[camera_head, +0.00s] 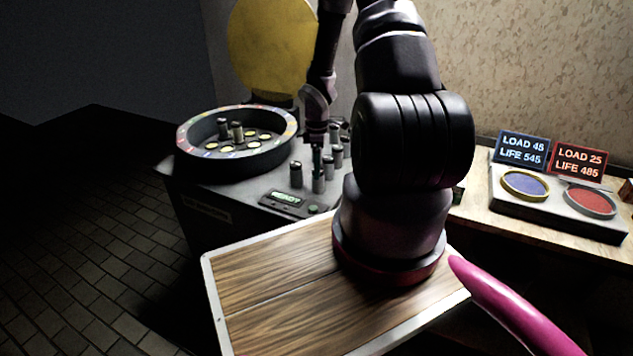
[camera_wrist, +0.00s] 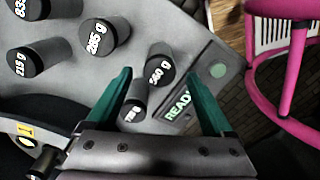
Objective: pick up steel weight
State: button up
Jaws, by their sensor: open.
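Several dark grey cylindrical steel weights stand on the grey machine top, one (camera_head: 296,174) at the left and one (camera_head: 319,184) just below my gripper (camera_head: 317,158). In the wrist view a weight reading 560 g (camera_wrist: 160,70) and a smaller one (camera_wrist: 133,112) with an unclear label lie between the green fingers of my gripper (camera_wrist: 160,75). Weights reading 265 g (camera_wrist: 98,37) and 215 g (camera_wrist: 30,60) stand outside the left finger. My gripper is open, points down and holds nothing. I cannot tell its exact height above the weights.
A round tray (camera_head: 185,145) with yellow discs and two weights stands left. A READY panel (camera_head: 285,203) is at the machine's front edge. Load signs (camera_head: 522,148) and coloured pads (camera_head: 525,184) stand on the right bench. A pink curved bar (camera_head: 510,305) is at lower right.

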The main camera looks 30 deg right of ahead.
jog(key=shift+d+f, duration=0.2)
jog(key=shift+f, duration=2.9)
grip_shut()
